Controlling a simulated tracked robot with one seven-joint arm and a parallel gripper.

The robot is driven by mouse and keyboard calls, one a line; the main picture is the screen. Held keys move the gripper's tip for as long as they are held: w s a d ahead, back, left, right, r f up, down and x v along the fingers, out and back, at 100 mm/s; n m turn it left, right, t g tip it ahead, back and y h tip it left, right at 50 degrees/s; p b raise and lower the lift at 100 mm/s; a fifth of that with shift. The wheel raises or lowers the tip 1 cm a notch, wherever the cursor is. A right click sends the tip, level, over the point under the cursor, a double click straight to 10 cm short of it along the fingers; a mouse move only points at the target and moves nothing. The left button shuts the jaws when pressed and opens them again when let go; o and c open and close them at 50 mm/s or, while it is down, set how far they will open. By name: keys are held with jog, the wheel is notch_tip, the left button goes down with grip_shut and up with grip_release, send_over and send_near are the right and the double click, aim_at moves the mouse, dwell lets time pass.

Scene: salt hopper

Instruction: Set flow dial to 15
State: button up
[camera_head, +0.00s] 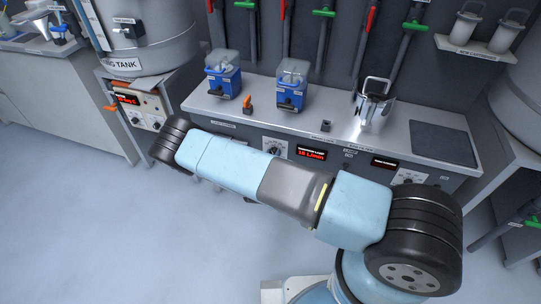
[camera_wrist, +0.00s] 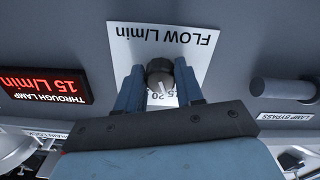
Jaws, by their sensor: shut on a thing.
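The flow dial is a dark round knob (camera_wrist: 160,78) on a white plate (camera_wrist: 140,40) marked "FLOW L/min", seen upside down in the wrist view. My gripper (camera_wrist: 159,66) has its two blue fingers on either side of the knob, shut on it. Part of the scale shows below the knob, including a 20; the rest is covered by knob and fingers. The red "THROUGH LAMP" display (camera_wrist: 43,85) reads 15 L/min. In the head view, the white dial plate (camera_head: 275,147) and the display (camera_head: 311,153) show just above my arm; my gripper is hidden there.
A dark round lever or handle (camera_wrist: 283,88) labelled "LAMP BYPASS" sits right of the plate in the wrist view. In the head view, the grey bench (camera_head: 330,138) holds two blue devices (camera_head: 222,82) (camera_head: 290,95) and a metal vessel (camera_head: 372,105). Open floor (camera_head: 90,220) lies left.

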jog(key=o, duration=0.7)
jog(key=shift+a+f, duration=0.15)
jog(key=shift+a, duration=0.25)
jog(key=o, duration=0.3)
jog(key=shift+d, duration=0.25)
jog(key=v, duration=1.3)
jog(key=shift+s, duration=0.35)
